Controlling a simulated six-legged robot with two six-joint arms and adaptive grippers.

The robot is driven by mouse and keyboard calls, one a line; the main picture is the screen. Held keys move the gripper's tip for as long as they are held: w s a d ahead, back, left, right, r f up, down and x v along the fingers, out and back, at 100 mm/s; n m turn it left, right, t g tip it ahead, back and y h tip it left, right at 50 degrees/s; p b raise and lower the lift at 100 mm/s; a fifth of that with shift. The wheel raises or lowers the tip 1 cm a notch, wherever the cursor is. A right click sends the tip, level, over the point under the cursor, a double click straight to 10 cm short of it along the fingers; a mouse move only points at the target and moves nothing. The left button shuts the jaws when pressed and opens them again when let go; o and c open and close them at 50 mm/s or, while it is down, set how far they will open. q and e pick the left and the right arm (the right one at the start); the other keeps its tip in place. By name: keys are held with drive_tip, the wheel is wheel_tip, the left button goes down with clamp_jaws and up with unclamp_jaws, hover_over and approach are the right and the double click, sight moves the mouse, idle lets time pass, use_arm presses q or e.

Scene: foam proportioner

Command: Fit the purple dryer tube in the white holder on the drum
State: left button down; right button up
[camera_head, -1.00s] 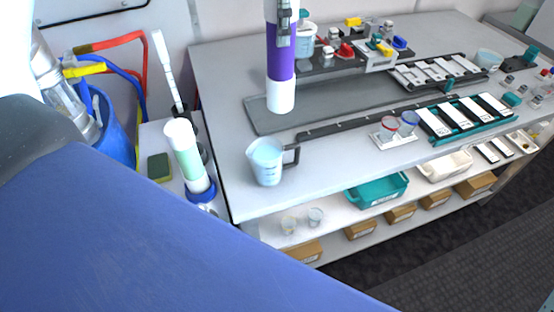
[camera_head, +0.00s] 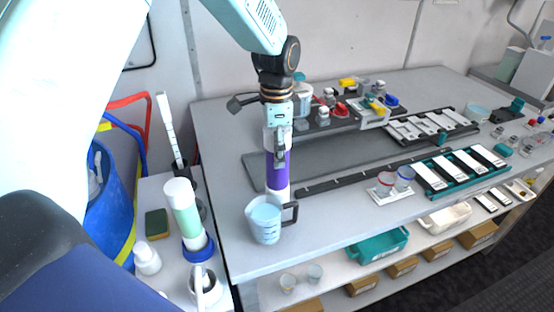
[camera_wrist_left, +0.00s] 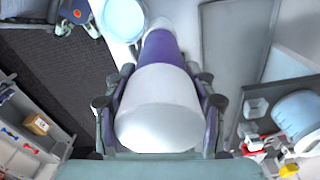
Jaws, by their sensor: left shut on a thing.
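The purple dryer tube (camera_head: 277,176) with white ends hangs upright over the bench in the head view. My left gripper (camera_head: 279,150) is shut around its upper part. The tube's lower end appears just behind the jug; whether they touch cannot be told. In the left wrist view the purple tube (camera_wrist_left: 162,50) sits between the fingers of the left gripper (camera_wrist_left: 160,105), its white end facing the camera. The blue drum (camera_head: 112,212) stands at the left, partly hidden by my arm. A pale part shows at its top, but I cannot make out the white holder. My right gripper is out of view.
A measuring jug (camera_head: 265,222) stands at the bench's near left corner. A green-and-white tube (camera_head: 184,208) stands upright in a blue ring between drum and bench, near a sponge (camera_head: 157,224). Red and blue hoses rise behind the drum. Racks and slides fill the bench's right side.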

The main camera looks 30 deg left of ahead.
sight(277, 171)
use_arm(q)
wheel_tip(277, 171, down, 3)
drive_tip(key=shift+s+f, duration=0.1)
drive_tip(key=shift+w+d+f, duration=0.15)
drive_tip(key=shift+w+f, duration=0.05)
drive_tip(key=shift+w, duration=0.05)
drive_tip(key=c, duration=0.8)
unclamp_jaws()
drive_tip(key=shift+s+f, duration=0.1)
drive_tip(key=shift+s, duration=0.05)
drive_tip(key=shift+o, duration=1.4)
drive_tip(key=shift+s, duration=0.1)
drive_tip(key=shift+o, duration=0.5)
drive_tip(key=shift+w, duration=0.2)
